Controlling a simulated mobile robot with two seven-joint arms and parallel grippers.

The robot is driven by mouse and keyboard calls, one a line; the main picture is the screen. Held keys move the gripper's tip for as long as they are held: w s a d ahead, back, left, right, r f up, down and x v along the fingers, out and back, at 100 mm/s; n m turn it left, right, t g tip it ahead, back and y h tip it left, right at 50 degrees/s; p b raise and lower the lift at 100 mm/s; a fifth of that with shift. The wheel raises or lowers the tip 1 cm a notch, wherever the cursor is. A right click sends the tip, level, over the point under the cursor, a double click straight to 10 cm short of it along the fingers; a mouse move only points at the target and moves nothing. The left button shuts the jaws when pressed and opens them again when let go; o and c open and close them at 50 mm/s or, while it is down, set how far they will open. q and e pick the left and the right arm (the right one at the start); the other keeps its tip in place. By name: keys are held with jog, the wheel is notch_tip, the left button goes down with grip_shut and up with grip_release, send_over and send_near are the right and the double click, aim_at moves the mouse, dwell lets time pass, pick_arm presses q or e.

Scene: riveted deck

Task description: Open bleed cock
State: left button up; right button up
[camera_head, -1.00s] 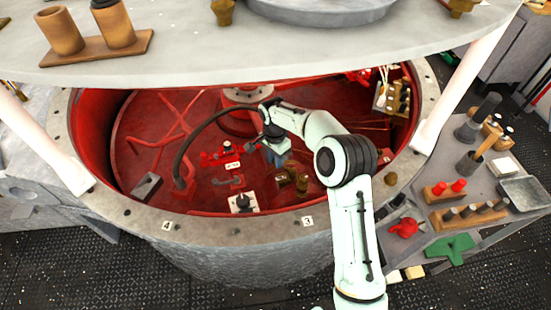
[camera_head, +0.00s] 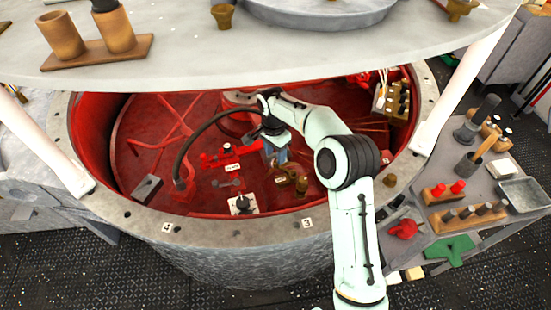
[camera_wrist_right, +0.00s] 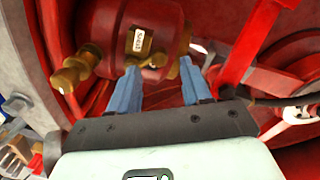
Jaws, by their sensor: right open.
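My right gripper (camera_head: 278,157) reaches down into the red-lined round pit. In the right wrist view its two blue fingers (camera_wrist_right: 160,66) are apart and hold nothing. Just beyond the fingertips is a red cylindrical body (camera_wrist_right: 150,22) with a small white label (camera_wrist_right: 139,41). A brass fitting (camera_wrist_right: 75,70) sticks out at its left, outside the fingers. More brass shows behind the fingertips; whether they touch it I cannot tell. In the head view brass fittings (camera_head: 302,185) stand just below and right of the gripper. Which part is the bleed cock I cannot tell. My left gripper is out of view.
The pit's grey rim (camera_head: 185,230) surrounds the work, and a pale plate (camera_head: 200,65) overhangs it. A dark curved hose (camera_head: 185,150) arches left of the gripper. A black knob on a white plate (camera_head: 243,204) stands near the front. A tool bench (camera_head: 425,240) is at right.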

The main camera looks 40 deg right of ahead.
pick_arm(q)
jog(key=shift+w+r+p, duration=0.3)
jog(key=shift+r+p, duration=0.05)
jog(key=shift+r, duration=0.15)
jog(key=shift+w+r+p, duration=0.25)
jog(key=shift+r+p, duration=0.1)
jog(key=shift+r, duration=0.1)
pick_arm(e)
notch_tip(320, 180, up, 9)
jog(key=shift+w+r, duration=0.2)
